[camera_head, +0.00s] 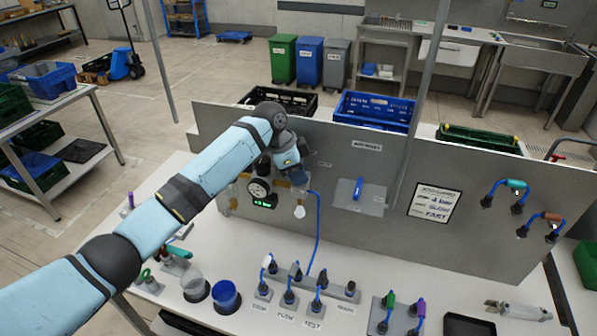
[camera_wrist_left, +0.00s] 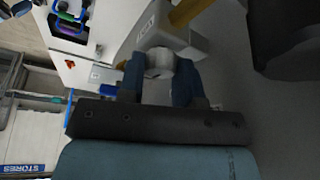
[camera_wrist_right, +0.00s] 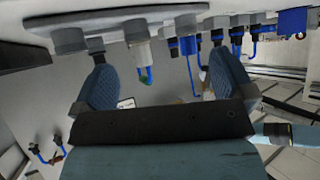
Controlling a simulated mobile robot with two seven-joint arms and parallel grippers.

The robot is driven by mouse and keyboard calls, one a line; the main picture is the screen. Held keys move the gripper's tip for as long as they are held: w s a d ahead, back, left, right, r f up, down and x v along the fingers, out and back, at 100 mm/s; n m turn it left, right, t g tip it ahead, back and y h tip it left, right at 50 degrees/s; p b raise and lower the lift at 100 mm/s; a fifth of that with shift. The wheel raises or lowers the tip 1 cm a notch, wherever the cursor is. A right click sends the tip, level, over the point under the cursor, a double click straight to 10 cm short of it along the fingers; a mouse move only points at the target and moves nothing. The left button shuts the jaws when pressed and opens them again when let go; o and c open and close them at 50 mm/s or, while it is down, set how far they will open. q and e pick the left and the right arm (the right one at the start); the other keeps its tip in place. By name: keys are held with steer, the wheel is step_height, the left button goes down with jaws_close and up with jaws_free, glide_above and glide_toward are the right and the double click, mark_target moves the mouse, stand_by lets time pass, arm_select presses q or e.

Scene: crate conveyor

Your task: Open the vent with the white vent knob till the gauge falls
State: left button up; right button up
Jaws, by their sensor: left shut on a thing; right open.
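The white vent knob (camera_wrist_left: 159,62) shows in the left wrist view between the two blue fingers of my left gripper (camera_wrist_left: 160,82). The gripper is shut on it, and the fingers cover its sides. In the head view my left gripper (camera_head: 291,166) is at the upper part of the grey panel and hides the knob. The round gauge (camera_head: 258,189) is just left of and below the gripper, with a small green-lit display (camera_head: 265,204) under it. Its reading is too small to tell. My right gripper (camera_wrist_right: 164,78) is open, seen only in its own wrist view.
The grey panel (camera_head: 375,255) stands upright behind the white bench (camera_head: 230,262). Plugs and blue cables in a block (camera_head: 315,285) stand on the bench. A blue cup (camera_head: 225,297) is near the front.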

stand_by(0.5)
arm_select(q)
steer(key=o, duration=0.9)
arm_select(e)
step_height(320, 180, down, 2)
steer(key=b, duration=0.3)
steer(key=shift+a+f+n, duration=0.1)
steer(key=shift+f+n, duration=0.1)
steer(key=shift+n, duration=0.1)
arm_select(q)
steer(key=v, duration=1.4)
steer(key=shift+w+d, duration=0.1)
steer(key=shift+f, duration=0.1)
arm_select(e)
steer(key=shift+r, duration=0.1)
